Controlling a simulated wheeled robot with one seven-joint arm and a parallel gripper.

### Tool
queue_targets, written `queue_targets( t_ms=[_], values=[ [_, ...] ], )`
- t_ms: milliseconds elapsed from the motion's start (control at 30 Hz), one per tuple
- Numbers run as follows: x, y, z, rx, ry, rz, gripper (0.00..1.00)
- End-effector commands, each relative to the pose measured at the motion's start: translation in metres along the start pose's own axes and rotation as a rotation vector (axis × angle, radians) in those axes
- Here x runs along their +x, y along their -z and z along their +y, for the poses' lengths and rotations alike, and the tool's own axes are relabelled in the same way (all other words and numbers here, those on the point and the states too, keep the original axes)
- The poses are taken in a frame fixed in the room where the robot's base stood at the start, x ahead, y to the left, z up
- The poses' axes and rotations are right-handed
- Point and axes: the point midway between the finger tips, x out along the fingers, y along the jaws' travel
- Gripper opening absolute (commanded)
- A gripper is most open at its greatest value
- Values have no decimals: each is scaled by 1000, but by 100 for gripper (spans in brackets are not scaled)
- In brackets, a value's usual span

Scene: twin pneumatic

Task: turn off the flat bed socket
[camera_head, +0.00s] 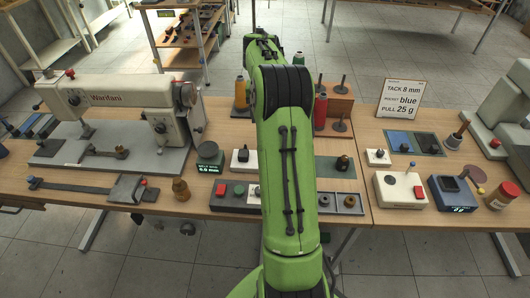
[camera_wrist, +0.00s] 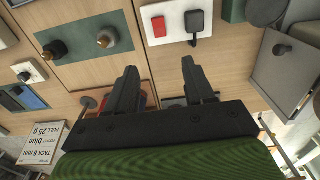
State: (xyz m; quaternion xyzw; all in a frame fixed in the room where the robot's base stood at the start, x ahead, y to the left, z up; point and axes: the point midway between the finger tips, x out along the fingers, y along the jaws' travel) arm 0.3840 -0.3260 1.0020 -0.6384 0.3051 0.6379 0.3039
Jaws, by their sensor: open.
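A small white socket box (camera_wrist: 175,10) with a red switch (camera_wrist: 158,27) and a black plug (camera_wrist: 194,22) lies ahead of my fingertips in the wrist view. It appears to be the white box (camera_head: 236,165) beside the flat bed sewing machine (camera_head: 125,98) in the head view. A second white socket box (camera_head: 378,158) sits further right; it also shows in the wrist view (camera_wrist: 30,70). No label tells which is which. My gripper (camera_wrist: 160,72) is open and empty, apart from the box. My green arm hides it in the head view.
A grey control tray (camera_head: 225,197) lies along the front edge. A dark mat (camera_wrist: 82,20) with knobs lies left of the socket in the wrist view. A green-display gauge (camera_head: 208,157), thread spools (camera_head: 320,108) and a sign (camera_head: 403,98) stand around.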

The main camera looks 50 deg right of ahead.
Motion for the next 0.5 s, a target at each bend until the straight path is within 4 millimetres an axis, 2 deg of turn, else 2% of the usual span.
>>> queue_targets(
  t_ms=[167,500],
  values=[
    [20,2,2,9,3,-8,53],
    [106,1,2,8,2,-9,53]
  ],
)
